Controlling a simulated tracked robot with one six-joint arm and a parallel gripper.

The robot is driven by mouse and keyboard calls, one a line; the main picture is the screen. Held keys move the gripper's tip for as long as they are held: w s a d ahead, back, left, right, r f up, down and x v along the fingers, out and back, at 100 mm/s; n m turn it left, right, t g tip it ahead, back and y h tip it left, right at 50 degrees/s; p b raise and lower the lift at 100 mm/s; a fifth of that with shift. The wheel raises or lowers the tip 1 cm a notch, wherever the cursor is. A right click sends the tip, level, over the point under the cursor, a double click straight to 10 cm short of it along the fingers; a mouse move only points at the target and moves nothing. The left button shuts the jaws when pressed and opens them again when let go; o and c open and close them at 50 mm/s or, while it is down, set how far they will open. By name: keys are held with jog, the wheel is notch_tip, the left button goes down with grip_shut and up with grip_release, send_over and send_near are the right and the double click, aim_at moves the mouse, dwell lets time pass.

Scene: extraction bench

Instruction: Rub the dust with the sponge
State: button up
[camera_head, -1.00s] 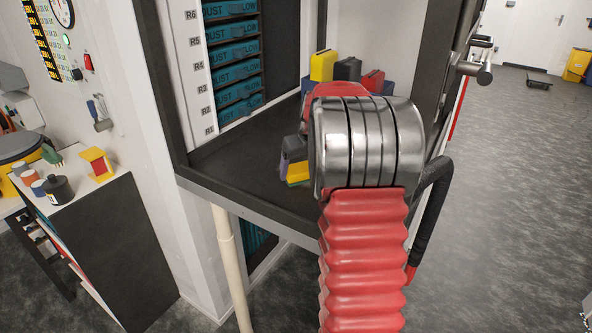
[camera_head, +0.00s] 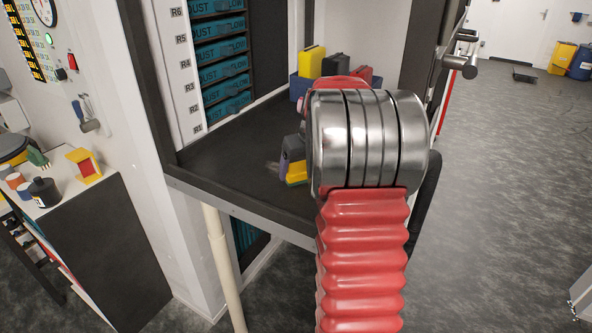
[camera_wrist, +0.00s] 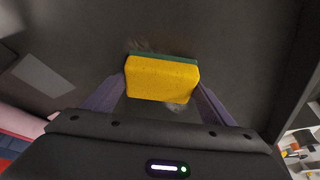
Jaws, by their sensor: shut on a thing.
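The sponge is yellow with a thin dark green layer; it shows in the wrist view (camera_wrist: 162,80) and as a small yellow patch in the head view (camera_head: 297,175). My gripper (camera_wrist: 160,88) is shut on the sponge, one finger at each short end. The dust is a faint pale smudge on the dark bench floor, just left of my gripper in the head view (camera_head: 273,167). In the wrist view the dust (camera_wrist: 148,47) shows beyond the green edge, with another patch below the sponge. The sponge covers the middle; I cannot tell whether it touches the floor.
The dark bench floor (camera_head: 215,160) is clear left of my gripper. A blue box (camera_head: 297,88) with yellow, black and red items stands at the back. A raised rim (camera_head: 240,207) edges the front.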

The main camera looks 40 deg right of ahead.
jog(key=shift+s, duration=0.1)
jog(key=shift+s+d+f, duration=0.1)
jog(key=shift+s+d, duration=0.2)
jog(key=shift+s, duration=0.45)
jog(key=shift+s+d, duration=0.25)
jog(key=shift+s, duration=0.5)
jog(key=shift+s+d, duration=0.3)
jog(key=shift+s, duration=0.55)
jog(key=shift+s+d, duration=0.25)
jog(key=shift+s, duration=0.55)
jog(key=shift+f, duration=0.1)
jog(key=shift+w+a, duration=0.3)
jog(key=shift+w, duration=0.55)
jog(key=shift+w+a, duration=0.3)
jog(key=shift+w, duration=0.5)
jog(key=shift+w, duration=0.1)
